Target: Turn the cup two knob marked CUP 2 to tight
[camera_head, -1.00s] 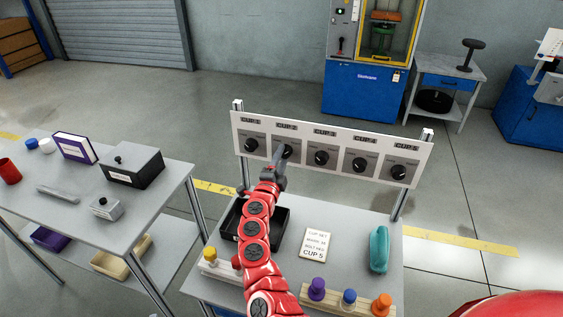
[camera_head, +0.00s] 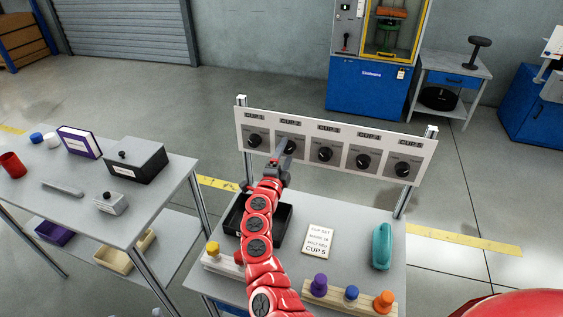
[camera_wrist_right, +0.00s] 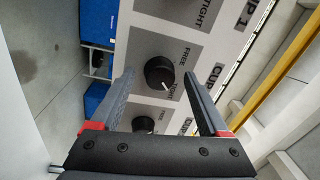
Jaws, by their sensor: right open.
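The CUP 2 knob (camera_wrist_right: 159,72) is black and round, on a grey square of the white panel. Its label CUP 2 (camera_wrist_right: 214,79) shows beside it in the right wrist view. A white mark sits on the knob's lower right edge, near the TIGHT lettering. My right gripper (camera_wrist_right: 157,88) is open, with one finger on each side of the knob and gaps visible to both. In the head view my right gripper (camera_head: 284,154) is at the panel's second knob and mostly covers it. My left gripper is not in view.
The panel (camera_head: 430,152) carries several like knobs; the CUP 1 knob (camera_head: 255,140) is just left. Below are a black tray (camera_head: 284,228), a CUP 5 card (camera_head: 318,239), a teal object (camera_head: 382,246) and coloured pegs (camera_head: 319,284). A second table (camera_head: 100,222) stands left.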

